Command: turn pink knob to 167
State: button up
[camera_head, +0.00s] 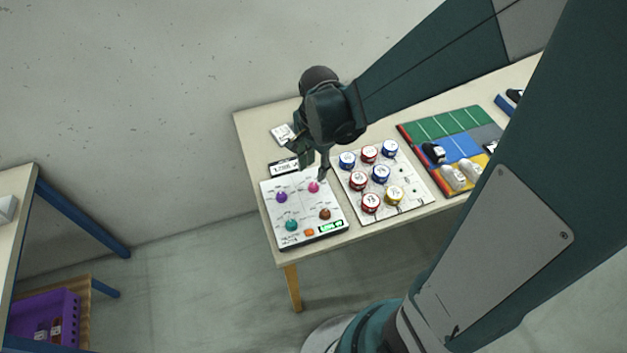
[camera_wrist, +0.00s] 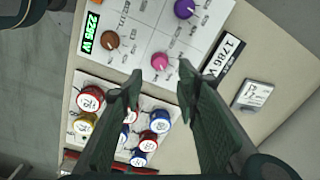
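The pink knob (camera_head: 314,187) stands on a white control panel (camera_head: 268,212) at the near left end of the table. It also shows in the wrist view (camera_wrist: 160,62), just beyond the fingertips. My gripper (camera_head: 312,172) is above the panel's back edge, over the pink knob. In the wrist view my gripper (camera_wrist: 158,88) has its two fingers spread apart with nothing between them, and the knob lies ahead of the gap, not visibly touched. A sign reading about 1786 W (camera_wrist: 223,54) lies beside the panel. The green panel display (camera_wrist: 90,33) seems to read 2295 W.
On the panel are a purple knob (camera_head: 281,197), a teal knob (camera_head: 291,225), a brown knob (camera_head: 324,214) and an orange button (camera_head: 309,232). A white board (camera_head: 408,197) with several red, blue and yellow round pieces stands close on the right. Farther right is a coloured mat (camera_head: 437,125) with shoes.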

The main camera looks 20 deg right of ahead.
aim_at(313, 185)
jog(key=shift+f, duration=0.15)
jog(key=shift+w+f+b, duration=0.15)
jog(key=shift+f+b, duration=0.55)
jog(key=shift+f, duration=3.05)
jog(key=c, duration=0.9)
